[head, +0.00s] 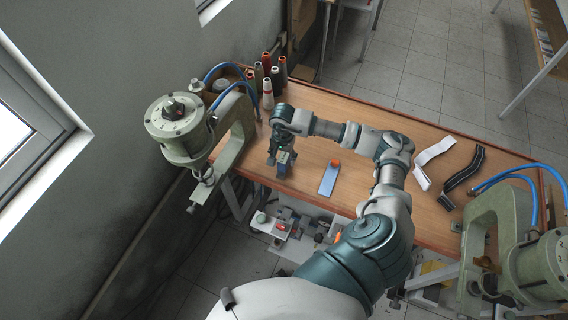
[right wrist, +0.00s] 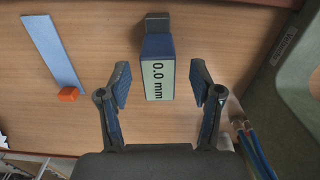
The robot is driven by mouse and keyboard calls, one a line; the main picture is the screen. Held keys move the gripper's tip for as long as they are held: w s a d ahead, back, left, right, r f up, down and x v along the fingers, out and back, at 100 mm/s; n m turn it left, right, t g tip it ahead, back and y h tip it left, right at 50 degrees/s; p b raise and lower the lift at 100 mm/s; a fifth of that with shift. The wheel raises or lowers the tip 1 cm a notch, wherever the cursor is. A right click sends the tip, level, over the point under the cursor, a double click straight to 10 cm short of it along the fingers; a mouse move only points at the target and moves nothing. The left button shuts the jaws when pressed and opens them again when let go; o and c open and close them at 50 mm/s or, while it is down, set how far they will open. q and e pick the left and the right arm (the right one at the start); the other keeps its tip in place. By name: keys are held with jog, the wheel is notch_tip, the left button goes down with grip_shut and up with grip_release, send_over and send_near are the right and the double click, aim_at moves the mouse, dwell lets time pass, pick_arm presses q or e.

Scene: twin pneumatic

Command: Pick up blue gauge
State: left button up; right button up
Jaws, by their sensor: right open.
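The blue gauge (right wrist: 158,48) stands out in the right wrist view as a dark blue block with a pale display reading "0.0 mm" and a dark grey end. In the head view the gauge (head: 286,162) is partly hidden by my right gripper (head: 279,158), on the left part of the wooden table. In the right wrist view my right gripper (right wrist: 160,84) is open, with one blue-padded finger on each side of the gauge's display end. Gaps show between both fingers and the gauge. I cannot tell the gripper's height over the table. My left gripper is not in view.
A blue strip (head: 327,182) with an orange end lies right of the gauge. A green press (head: 232,125) stands left, another (head: 504,225) right. Thread spools (head: 268,85) stand at the back left. White (head: 430,158) and black (head: 461,176) straps lie at right.

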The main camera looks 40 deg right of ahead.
jog(key=shift+w+d+f+p, duration=0.1)
jog(key=shift+d+f+p, duration=0.1)
jog(key=shift+f, duration=0.6)
jog(key=shift+w+d+f+p, duration=0.1)
jog(key=shift+f+p, duration=0.15)
jog(key=shift+f, duration=0.5)
jog(key=shift+d+f+p, duration=0.1)
jog(key=shift+f+p, duration=0.1)
jog(key=shift+f, duration=0.6)
grip_shut()
jog(key=shift+r, duration=0.1)
